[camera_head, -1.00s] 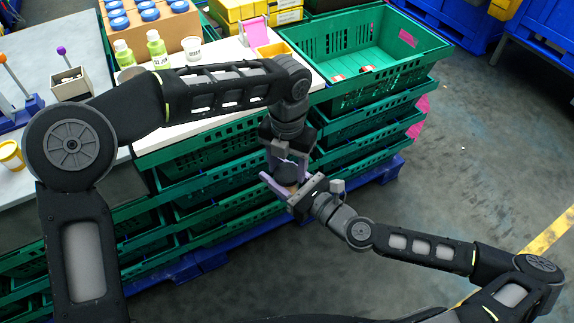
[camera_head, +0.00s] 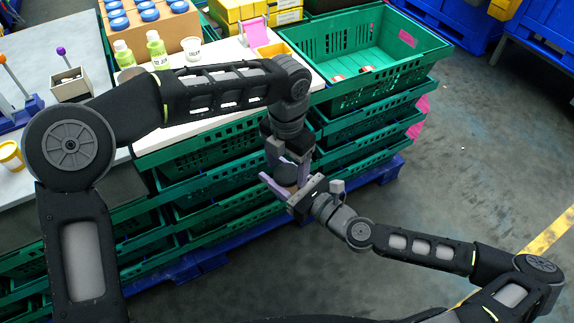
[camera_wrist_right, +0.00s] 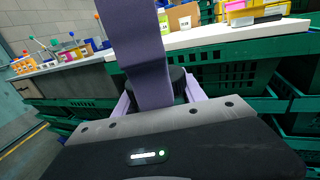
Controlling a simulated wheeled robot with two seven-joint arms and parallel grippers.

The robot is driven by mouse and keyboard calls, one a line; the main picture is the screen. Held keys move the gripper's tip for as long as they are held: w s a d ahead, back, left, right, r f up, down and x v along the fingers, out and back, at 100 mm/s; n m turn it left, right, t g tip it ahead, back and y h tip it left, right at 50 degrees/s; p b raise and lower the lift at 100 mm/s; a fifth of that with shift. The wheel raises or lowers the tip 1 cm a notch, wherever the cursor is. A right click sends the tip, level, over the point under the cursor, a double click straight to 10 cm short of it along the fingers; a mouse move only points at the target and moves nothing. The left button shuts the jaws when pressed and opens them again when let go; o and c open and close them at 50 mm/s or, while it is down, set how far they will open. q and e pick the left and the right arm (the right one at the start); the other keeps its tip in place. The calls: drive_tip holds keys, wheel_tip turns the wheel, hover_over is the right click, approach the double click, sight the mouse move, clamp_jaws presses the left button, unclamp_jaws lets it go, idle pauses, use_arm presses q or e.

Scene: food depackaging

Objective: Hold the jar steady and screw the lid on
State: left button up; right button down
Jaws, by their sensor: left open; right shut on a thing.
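My right gripper (camera_head: 288,189) has purple fingers and is shut on the jar, in front of the crate stack. Only a small brownish patch of the jar (camera_head: 292,188) shows between its fingers. A dark round lid (camera_head: 286,174) sits at the jar's top; whether it is fully seated cannot be told. My left gripper (camera_head: 288,164) points down from above, its fingers apart on both sides of the lid. In the right wrist view a purple finger covers much of the dark lid (camera_wrist_right: 178,76), and the jar body is hidden.
Green crates (camera_head: 225,185) stand stacked on a blue pallet (camera_head: 205,262) right behind the grippers. An open green crate (camera_head: 345,45) is at the back. A white table (camera_head: 215,50) carries green bottles (camera_head: 157,50) and a box with blue-lidded jars. The floor at right is clear.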

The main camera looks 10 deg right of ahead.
use_arm(q)
drive_tip(key=shift+r, duration=2.25)
